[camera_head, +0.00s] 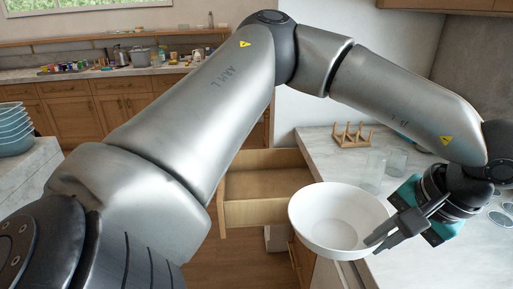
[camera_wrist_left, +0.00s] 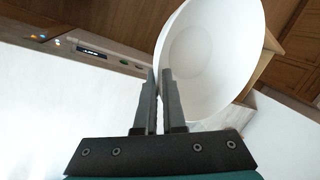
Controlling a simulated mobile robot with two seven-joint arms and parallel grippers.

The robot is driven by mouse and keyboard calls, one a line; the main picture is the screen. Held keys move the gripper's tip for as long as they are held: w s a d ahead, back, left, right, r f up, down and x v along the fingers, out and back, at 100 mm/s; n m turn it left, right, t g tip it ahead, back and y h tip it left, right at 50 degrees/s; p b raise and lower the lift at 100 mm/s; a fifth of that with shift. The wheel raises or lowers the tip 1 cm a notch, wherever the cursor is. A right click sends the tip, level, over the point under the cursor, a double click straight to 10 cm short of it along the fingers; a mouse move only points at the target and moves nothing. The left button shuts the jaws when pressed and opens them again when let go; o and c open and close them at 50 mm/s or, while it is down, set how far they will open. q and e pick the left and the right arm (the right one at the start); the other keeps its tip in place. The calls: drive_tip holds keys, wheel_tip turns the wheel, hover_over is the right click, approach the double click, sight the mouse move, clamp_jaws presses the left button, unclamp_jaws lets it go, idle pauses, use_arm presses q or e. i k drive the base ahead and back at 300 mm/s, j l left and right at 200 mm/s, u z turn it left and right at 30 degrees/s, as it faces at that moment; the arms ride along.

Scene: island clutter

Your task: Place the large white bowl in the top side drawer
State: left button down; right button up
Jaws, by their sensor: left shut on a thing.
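The large white bowl (camera_head: 338,216) is upright, slightly tilted, in front of the counter's front edge in the head view. My left gripper (camera_head: 376,240) is shut on the bowl's right rim. In the left wrist view the two fingers (camera_wrist_left: 160,100) pinch the rim of the bowl (camera_wrist_left: 205,60). The top side drawer (camera_head: 262,185) is pulled open to the left of the bowl. Its wooden inside looks empty, and my left arm hides part of it. My right gripper is in neither view.
Two clear glasses (camera_head: 374,170) and a wooden rack (camera_head: 351,137) stand on the light counter (camera_head: 318,142) behind the bowl. Stacked blue-grey bowls (camera_head: 14,130) stand on another counter at far left. Wooden floor shows below the drawer.

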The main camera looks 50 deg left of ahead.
sight(284, 190)
drive_tip(key=i+j+u, duration=0.4)
drive_tip(key=j, duration=0.2)
drive_tip(key=i+j+u, duration=0.4)
drive_tip(key=j, duration=0.15)
drive_tip(key=i+j, duration=0.3)
